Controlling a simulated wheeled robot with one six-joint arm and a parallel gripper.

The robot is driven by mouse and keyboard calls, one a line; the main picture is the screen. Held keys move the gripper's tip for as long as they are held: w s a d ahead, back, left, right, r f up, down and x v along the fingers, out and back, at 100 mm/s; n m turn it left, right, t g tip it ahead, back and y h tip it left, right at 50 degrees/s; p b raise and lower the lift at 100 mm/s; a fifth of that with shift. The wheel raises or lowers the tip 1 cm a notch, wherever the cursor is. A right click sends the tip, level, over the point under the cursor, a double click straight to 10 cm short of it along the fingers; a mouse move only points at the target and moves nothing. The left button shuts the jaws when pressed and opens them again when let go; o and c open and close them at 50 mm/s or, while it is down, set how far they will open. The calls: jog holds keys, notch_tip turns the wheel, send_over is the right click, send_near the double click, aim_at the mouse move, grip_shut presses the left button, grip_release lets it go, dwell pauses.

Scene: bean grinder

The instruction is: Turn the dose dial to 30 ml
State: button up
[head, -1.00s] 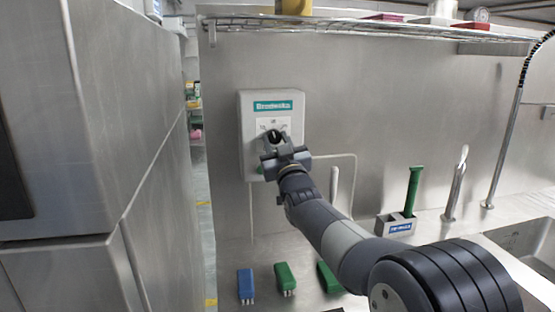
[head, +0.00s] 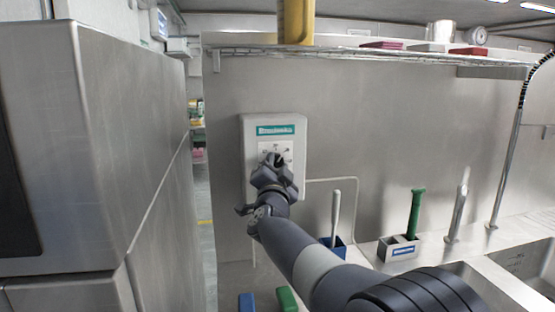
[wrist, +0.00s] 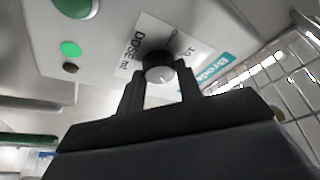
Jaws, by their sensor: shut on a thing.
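The light grey dispenser box (head: 249,148) is fixed to the steel wall and has a teal name strip (head: 276,130). Its dose dial (head: 277,157) is mostly hidden by my gripper (head: 271,166) in the head view. In the wrist view the dial (wrist: 158,69) is a round black knob with a pale grey face. It sits between the two fingers of my gripper (wrist: 160,84), which is shut on it. A white label (wrist: 139,45) beside it reads "DOSE ml". The number the dial points to cannot be read.
A green button (wrist: 75,6) and a lit green lamp (wrist: 70,48) are on the dispenser. A wire shelf (head: 350,50) runs above. Below right stand a blue holder (head: 341,250) and a grey holder (head: 389,252) with a green-handled tool. A steel cabinet (head: 110,150) stands close at left.

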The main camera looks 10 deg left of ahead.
jog(key=shift+r+m+g+h+p, duration=0.15)
jog(key=shift+m+h+p, duration=0.3)
jog(key=shift+m, duration=0.45)
jog(key=shift+m+g+h+p, duration=0.15)
jog(key=shift+m+h+p, duration=0.1)
jog(key=shift+m+p, duration=0.55)
jog(key=shift+m, duration=0.3)
jog(key=o, duration=1)
jog(key=shift+c, duration=0.2)
jog(key=b+v, duration=0.2)
jog(key=v, duration=0.9)
jog(key=shift+w+a, duration=0.1)
